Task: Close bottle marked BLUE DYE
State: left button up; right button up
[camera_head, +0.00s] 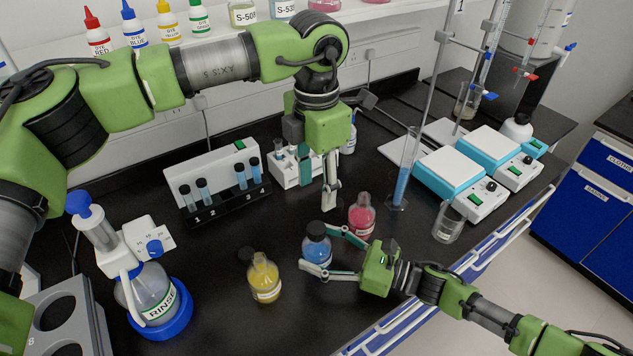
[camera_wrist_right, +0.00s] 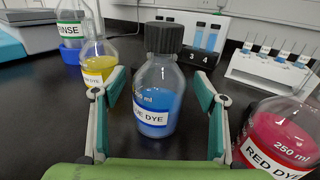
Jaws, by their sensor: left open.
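The BLUE DYE bottle (camera_head: 317,249) stands upright on the black bench, part full of blue liquid. A black cap (camera_head: 316,229) sits on its mouth; I cannot tell whether it is tight. The right wrist view shows the bottle (camera_wrist_right: 157,90) and cap (camera_wrist_right: 164,37) closer. My right gripper (camera_head: 318,247) is open, its fingers on either side of the bottle, with gaps visible in the wrist view. My left gripper (camera_head: 330,203) points down, open and empty, above and behind the bottle.
A yellow dye bottle (camera_head: 264,279) stands left, a black cap (camera_head: 246,254) beside it. A RED DYE bottle (camera_head: 361,216) stands close on the right. A graduated cylinder (camera_head: 402,180), a beaker (camera_head: 448,224), a vial rack (camera_head: 222,203) and a RINSE bottle (camera_head: 150,293) stand around.

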jog(key=v, duration=1.2)
jog(key=shift+f, duration=0.1)
jog(key=shift+d, duration=0.1)
